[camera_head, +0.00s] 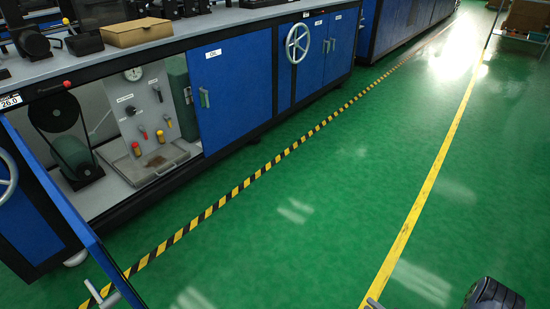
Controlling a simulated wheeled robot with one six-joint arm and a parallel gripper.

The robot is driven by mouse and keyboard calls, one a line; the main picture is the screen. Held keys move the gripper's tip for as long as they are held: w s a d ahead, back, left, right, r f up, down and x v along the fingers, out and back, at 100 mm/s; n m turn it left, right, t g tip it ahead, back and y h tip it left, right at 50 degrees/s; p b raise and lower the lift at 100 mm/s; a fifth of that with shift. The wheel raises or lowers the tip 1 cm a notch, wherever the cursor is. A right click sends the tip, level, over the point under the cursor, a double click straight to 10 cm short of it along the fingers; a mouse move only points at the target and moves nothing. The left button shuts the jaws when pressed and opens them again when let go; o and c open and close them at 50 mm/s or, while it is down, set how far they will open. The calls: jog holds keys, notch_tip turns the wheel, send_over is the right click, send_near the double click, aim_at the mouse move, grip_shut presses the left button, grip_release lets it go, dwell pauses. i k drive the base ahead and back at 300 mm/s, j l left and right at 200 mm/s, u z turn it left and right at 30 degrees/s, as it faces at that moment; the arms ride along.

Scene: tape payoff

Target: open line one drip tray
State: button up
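A shallow grey metal drip tray (187,151) with a brownish stained inside lies on the floor of an open cabinet bay at the left. It sits below a pale panel with a gauge and several small red and yellow valve handles. A blue door (62,200) stands swung open in front of the bay's left side, with a grey bar handle (109,292) at the bottom edge of the view. No line number can be read on the tray. No gripper fingers can be made out. A dark part of what looks like my arm shows at the bottom right, apart from the tray.
A black pulley (53,112) and a dark green motor (77,158) stand left of the tray. A closed blue door (232,85) is to its right, then a handwheel (297,43). A cardboard box (136,32) sits on the bench top. The green floor (300,215) in front is clear.

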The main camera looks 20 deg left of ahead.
aim_at(163, 160)
jog(key=i+u, duration=0.8)
jog(key=i, duration=0.2)
jog(key=i+l+u, duration=0.3)
jog(key=i+u, duration=0.15)
jog(key=i+j+u, duration=0.25)
jog(key=i, duration=0.25)
jog(key=i+j+u, duration=0.25)
jog(key=i, duration=0.25)
jog(key=i+j+u, duration=0.15)
jog(key=i+u, duration=0.15)
jog(key=i, duration=0.2)
jog(key=i+j, duration=0.25)
